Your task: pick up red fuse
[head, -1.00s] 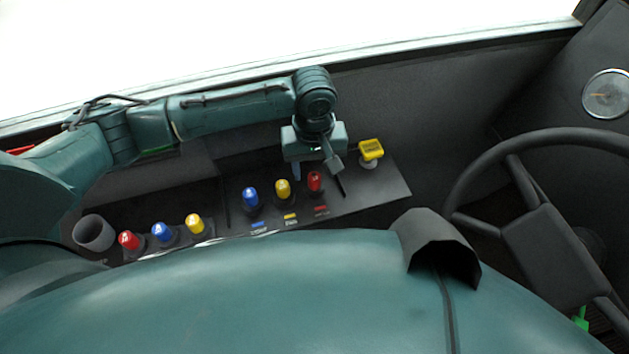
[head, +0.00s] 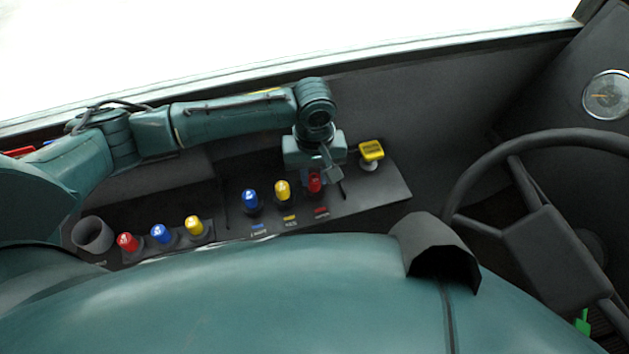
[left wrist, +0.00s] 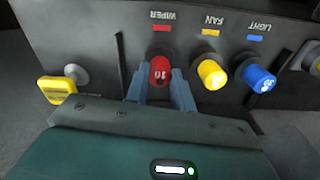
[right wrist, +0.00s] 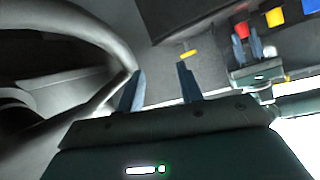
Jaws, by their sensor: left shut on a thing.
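The red fuse (head: 314,184) stands upright in the panel slot labelled WIPER, at the right end of the upper row. My left gripper (head: 317,172) is down over it from behind. In the left wrist view the red fuse (left wrist: 160,71) sits between the two blue-grey fingers (left wrist: 160,90), which are shut on it. It still sits in its socket. My right gripper (right wrist: 160,80) is open and empty, away from the panel; it does not show in the head view.
A yellow fuse (head: 282,190) and a blue fuse (head: 250,199) stand close beside the red one. Another red (head: 128,243), blue (head: 161,234) and yellow (head: 194,226) row is lower left, beside a grey cup (head: 92,235). The steering wheel (head: 480,170) is at right.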

